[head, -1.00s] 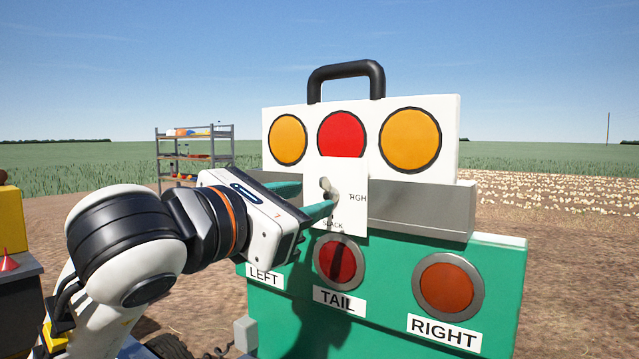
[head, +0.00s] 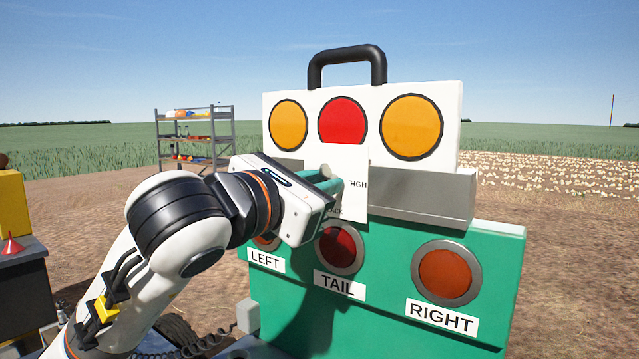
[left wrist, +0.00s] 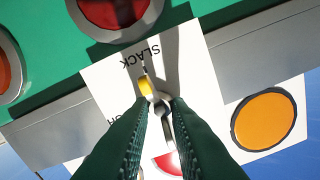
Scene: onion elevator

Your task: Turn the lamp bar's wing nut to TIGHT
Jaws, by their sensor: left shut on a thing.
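The lamp bar (head: 448,115) is a white board with two amber lamps, a red lamp and a black handle. On its front is a white card (head: 355,160) with lettering partly hidden by my gripper; SLACK is legible in the left wrist view. The wing nut (left wrist: 144,87) is grey with a yellow end. That end lies by a short mark next to SLACK. My left gripper (head: 330,180) is at the card, its green fingers shut on the wing nut, one finger on each side; in the head view they hide the nut. My right gripper is out of view.
A grey rail (head: 425,195) runs below the lamps. The green panel (head: 395,250) beneath carries round lamps labelled LEFT, TAIL and RIGHT. A shelf rack (head: 195,140) stands in the background, and a dark box (head: 25,290) with a red cone is at the left edge.

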